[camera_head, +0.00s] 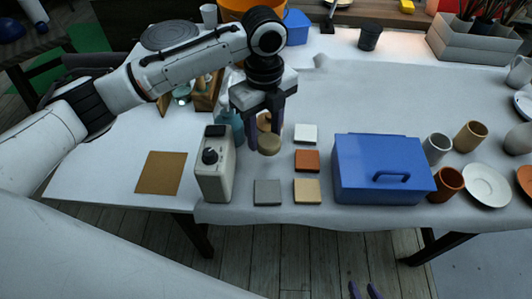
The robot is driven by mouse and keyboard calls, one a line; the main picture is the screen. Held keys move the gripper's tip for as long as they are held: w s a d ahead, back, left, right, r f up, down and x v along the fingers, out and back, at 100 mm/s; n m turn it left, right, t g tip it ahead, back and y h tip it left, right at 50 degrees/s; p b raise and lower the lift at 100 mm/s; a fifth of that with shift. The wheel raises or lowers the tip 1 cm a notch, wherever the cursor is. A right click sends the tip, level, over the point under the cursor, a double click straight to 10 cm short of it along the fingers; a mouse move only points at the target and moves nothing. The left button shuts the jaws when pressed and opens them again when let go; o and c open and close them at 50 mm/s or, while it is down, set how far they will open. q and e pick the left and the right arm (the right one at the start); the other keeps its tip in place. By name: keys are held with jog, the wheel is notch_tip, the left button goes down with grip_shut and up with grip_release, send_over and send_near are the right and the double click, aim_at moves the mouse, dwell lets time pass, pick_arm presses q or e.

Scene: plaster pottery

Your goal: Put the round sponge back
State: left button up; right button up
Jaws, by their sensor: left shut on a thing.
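The round sponge (269,145) is a small tan disc-like piece between the fingertips of my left gripper (264,141). The gripper points down and is shut on it, over the table behind the row of small square tiles. How far the sponge is above the cloth is hard to tell. Another tan thing (264,122) shows behind, between the fingers, partly hidden. Of my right gripper (366,291) only two purple fingertips show at the bottom edge, apart and with nothing between them.
A grey box with a black knob (214,165) stands left of the gripper. Square tiles (307,160) lie to the right and in front. A blue toolbox (382,168) stands further right, then cups (447,184) and a white plate (486,184). Clear cloth lies behind the toolbox.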

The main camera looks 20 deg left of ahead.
aim_at(265, 137)
pick_arm(q)
jog(key=shift+f, duration=3.2)
jog(key=o, duration=0.7)
jog(key=shift+f, duration=0.15)
jog(key=shift+o, duration=0.2)
notch_tip(265, 137, up, 12)
jog(key=shift+r, duration=0.2)
jog(key=shift+d+f, duration=0.1)
